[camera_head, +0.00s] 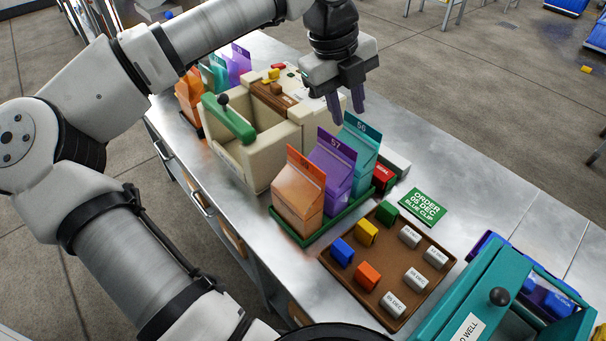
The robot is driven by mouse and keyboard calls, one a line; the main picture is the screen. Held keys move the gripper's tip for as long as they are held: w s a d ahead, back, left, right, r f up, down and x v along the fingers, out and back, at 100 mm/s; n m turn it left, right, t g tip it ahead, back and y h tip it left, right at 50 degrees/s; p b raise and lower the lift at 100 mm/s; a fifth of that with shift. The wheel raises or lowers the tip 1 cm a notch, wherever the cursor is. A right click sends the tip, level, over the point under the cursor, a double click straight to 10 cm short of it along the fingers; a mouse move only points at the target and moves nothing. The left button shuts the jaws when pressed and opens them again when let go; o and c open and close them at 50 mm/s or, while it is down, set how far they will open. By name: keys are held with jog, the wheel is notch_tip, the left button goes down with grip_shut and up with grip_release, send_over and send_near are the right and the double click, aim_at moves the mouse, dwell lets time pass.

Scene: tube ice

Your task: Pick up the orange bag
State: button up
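An orange bag (298,196) stands upright in a green tray (307,241), at the near-left end of a row. A purple bag (330,170) and a teal bag (359,153) stand behind it in the same tray. A second orange bag (189,97) stands at the far left, beyond the cream machine, partly hidden. My gripper (347,116) points down with its two fingers apart and nothing visible between them. It is in the air near the top of the teal bag, up and to the right of the near orange bag.
A cream machine (262,150) with a green handle (228,118) stands left of the bags. A brown tray (331,263) of coloured clips and white labels lies in front. A green order card (422,207) and a teal box (451,301) are at the right.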

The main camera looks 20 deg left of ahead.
aim_at(305, 158)
jog(key=a+f+n+g+y, duration=0.1)
jog(key=a+f+n+y, duration=0.15)
jog(key=a, duration=0.45)
notch_tip(305, 158, down, 8)
jog(key=b, duration=0.4)
jog(key=shift+w+a+r, duration=0.1)
jog(key=shift+a+r, duration=0.05)
jog(key=shift+r, duration=0.05)
jog(key=shift+f+b, duration=1.15)
jog(key=shift+f, duration=1.55)
jog(key=shift+r, duration=0.1)
grip_shut()
